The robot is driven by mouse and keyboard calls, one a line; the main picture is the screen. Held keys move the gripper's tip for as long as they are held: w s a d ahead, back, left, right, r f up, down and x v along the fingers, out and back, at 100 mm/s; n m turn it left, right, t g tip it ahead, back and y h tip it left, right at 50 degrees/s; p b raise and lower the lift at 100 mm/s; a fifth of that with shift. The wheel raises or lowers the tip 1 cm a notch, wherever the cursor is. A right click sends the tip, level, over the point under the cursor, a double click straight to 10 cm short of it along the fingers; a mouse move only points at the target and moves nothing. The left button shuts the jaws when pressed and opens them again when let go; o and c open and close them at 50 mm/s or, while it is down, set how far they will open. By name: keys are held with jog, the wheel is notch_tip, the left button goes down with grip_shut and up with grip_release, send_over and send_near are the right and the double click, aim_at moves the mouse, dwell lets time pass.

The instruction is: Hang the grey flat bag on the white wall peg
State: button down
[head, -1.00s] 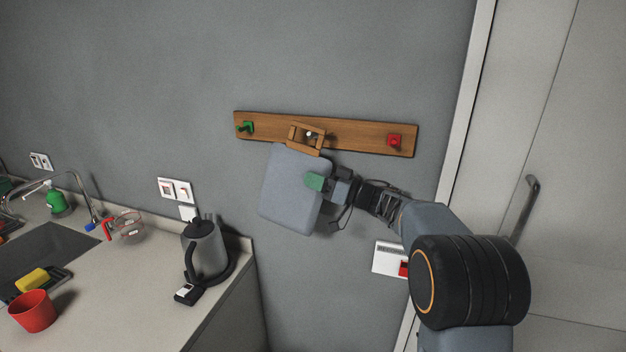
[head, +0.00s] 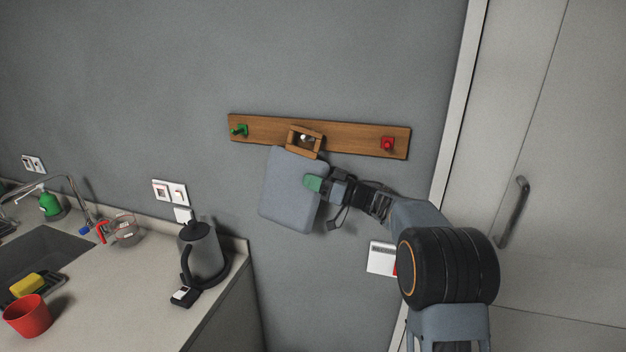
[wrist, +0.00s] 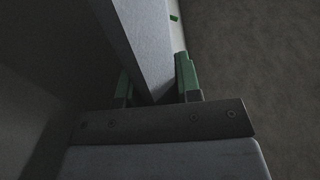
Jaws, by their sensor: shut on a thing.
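The grey flat bag (head: 293,190) hangs in front of the wall in the head view, slightly tilted, with a brown squared handle (head: 306,141) at its top. The white wall peg (head: 304,138) shows through the handle's opening, at the middle of the wooden board. I cannot tell from this view whether the handle is around the peg or only in front of it. My gripper (head: 314,184) is shut on the bag's right edge with its green fingertips. In the wrist view the bag's edge (wrist: 148,45) stands between the two green fingers.
The wooden board (head: 355,138) also carries a green peg (head: 239,130) at left and a red peg (head: 388,144) at right. A counter (head: 130,290) with a kettle (head: 201,252) and a red cup (head: 27,315) is at lower left. A door (head: 540,150) is at right.

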dwell(0.4)
jog(key=c, duration=0.7)
grip_release()
jog(key=shift+c, duration=0.2)
